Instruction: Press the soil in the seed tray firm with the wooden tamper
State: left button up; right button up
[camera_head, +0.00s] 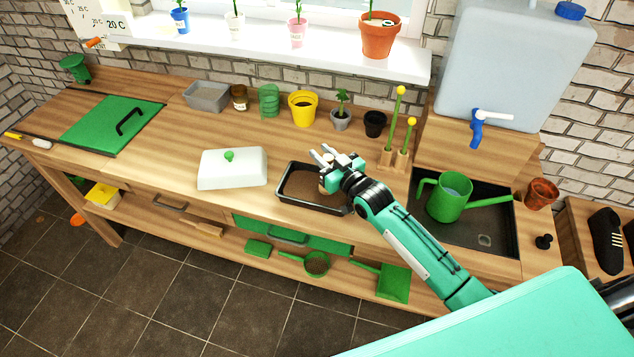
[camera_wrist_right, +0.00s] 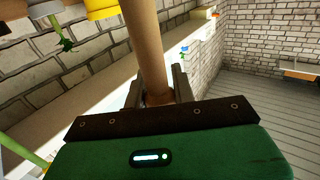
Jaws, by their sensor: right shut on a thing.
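The seed tray (camera_head: 312,208) is a black tray on the wooden bench, filled with brown soil (camera_head: 299,184). My right gripper (camera_head: 326,160) is over the right part of the tray and is shut on the wooden tamper (camera_head: 327,184). In the right wrist view the tamper's round wooden handle (camera_wrist_right: 147,45) runs between the two fingers (camera_wrist_right: 158,92). The tamper's lower end is partly hidden by the gripper, and I cannot tell whether it touches the soil. My left gripper is not in view.
A white lid with a green knob (camera_head: 233,171) lies left of the tray. A yellow pot (camera_head: 303,108), a small plant pot (camera_head: 341,118) and a black pot (camera_head: 374,124) stand behind. A green watering can (camera_head: 447,198) stands in the sink at right. Bare bench surrounds the lid.

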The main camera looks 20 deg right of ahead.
dwell(0.3)
jog(key=w+a, duration=0.3)
jog(key=a, duration=0.2)
jog(key=shift+w, duration=0.25)
dwell(0.4)
jog(key=shift+r, duration=0.1)
notch_tip(320, 180, up, 7)
jog(key=p, duration=0.5)
jog(key=shift+f, duration=0.2)
dwell(0.4)
